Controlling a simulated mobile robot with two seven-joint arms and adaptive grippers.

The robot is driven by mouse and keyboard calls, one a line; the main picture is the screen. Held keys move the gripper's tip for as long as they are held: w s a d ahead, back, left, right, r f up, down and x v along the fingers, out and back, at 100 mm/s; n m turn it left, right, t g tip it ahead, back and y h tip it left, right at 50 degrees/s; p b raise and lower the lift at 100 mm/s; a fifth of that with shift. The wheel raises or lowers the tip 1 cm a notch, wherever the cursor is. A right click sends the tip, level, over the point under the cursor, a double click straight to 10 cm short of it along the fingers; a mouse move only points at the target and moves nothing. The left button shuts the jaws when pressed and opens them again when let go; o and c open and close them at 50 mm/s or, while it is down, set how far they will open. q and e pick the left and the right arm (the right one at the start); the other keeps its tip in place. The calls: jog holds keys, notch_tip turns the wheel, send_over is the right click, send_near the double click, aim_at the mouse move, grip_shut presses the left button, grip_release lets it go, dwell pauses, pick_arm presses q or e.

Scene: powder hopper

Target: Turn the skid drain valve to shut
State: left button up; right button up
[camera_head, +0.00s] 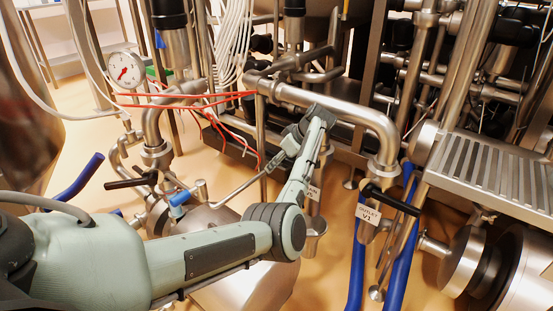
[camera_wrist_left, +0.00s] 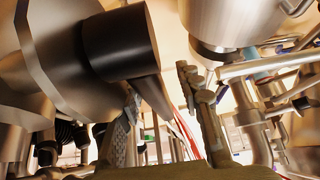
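A hanging tag (camera_head: 313,192) ending in "AIN" shows just right of my left forearm; the drain valve's body and handle are mostly hidden behind my arm in the head view. My left gripper (camera_head: 290,146) is small and partly hidden there, among the pipes above and left of the tag. In the left wrist view its two fingers (camera_wrist_left: 163,115) stand apart. A thick black handle-like cylinder (camera_wrist_left: 122,45) lies close in front of them, towards the left finger; I cannot tell whether they touch. My right gripper is not in view.
A second black handle (camera_head: 390,200) with the tag "OUTLET V1" (camera_head: 368,214) is to the right. Another black handle (camera_head: 130,183) is at left. A pressure gauge (camera_head: 124,70), red cables and steel pipes (camera_head: 345,108) crowd around. A grated step (camera_head: 495,175) stands at right.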

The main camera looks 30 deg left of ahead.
pick_arm(q)
jog(key=shift+r, duration=0.55)
jog(key=v, duration=1.1)
jog(key=shift+d+r, duration=0.2)
jog(key=shift+d, duration=0.05)
dwell(1.4)
